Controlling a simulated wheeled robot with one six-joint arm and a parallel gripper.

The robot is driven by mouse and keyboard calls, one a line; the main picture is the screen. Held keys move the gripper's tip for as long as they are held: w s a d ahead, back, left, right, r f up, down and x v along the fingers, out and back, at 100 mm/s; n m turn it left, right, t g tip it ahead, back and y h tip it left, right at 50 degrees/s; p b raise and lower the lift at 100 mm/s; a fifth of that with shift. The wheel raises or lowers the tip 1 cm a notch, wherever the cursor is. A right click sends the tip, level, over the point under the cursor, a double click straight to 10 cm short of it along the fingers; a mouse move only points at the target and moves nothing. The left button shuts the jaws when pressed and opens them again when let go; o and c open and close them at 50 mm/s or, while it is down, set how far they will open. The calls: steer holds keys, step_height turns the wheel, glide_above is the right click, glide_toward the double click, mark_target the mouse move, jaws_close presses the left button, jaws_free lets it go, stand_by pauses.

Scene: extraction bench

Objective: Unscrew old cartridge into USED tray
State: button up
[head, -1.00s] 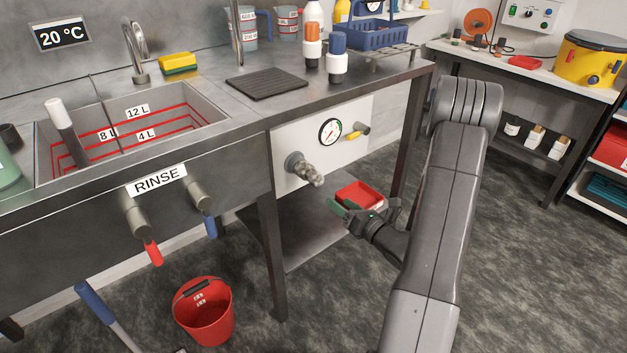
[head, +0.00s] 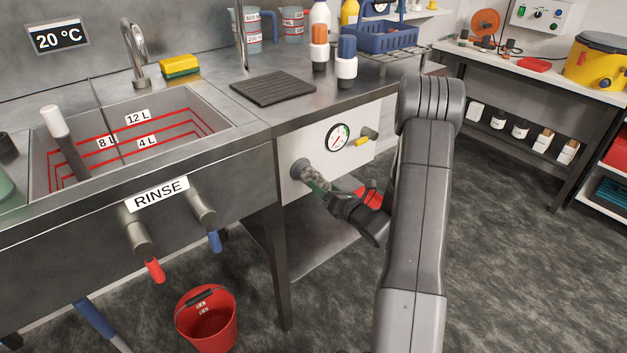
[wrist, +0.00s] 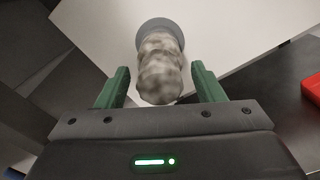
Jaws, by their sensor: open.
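The old cartridge (head: 311,173), a mottled grey-brown cylinder, sticks out of a grey socket (head: 299,167) on the white panel under the bench. In the wrist view the cartridge (wrist: 160,75) stands between my two green fingers, with a visible gap on each side. My gripper (head: 322,189) is open around it; it also shows in the wrist view (wrist: 161,86). A red tray (head: 373,198) lies on the lower shelf, mostly hidden behind my gripper. Its edge shows at the right of the wrist view (wrist: 311,90). No USED label is readable.
A pressure gauge (head: 337,137) and a yellow-handled valve (head: 364,139) are on the panel right of the socket. The bench leg (head: 277,265) stands left below it. Cartridges with orange (head: 320,50) and blue (head: 346,64) ends stand on the bench. A red bucket (head: 207,322) is on the floor.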

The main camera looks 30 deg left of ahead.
steer(key=shift+r+m+p, duration=0.25)
steer(key=shift+m+p, duration=0.75)
steer(key=m+p, duration=0.3)
steer(key=m, duration=0.1)
steer(key=shift+m, duration=0.4)
steer(key=m+p, duration=0.3)
steer(key=m, duration=0.2)
steer(key=shift+f+m+p, duration=0.1)
steer(key=shift+m+p, duration=0.2)
steer(key=shift+m, duration=0.1)
steer(key=shift+f+m+p, duration=0.15)
steer(key=shift+m+p, duration=0.25)
steer(key=shift+m, duration=0.8)
steer(key=shift+c, duration=0.4)
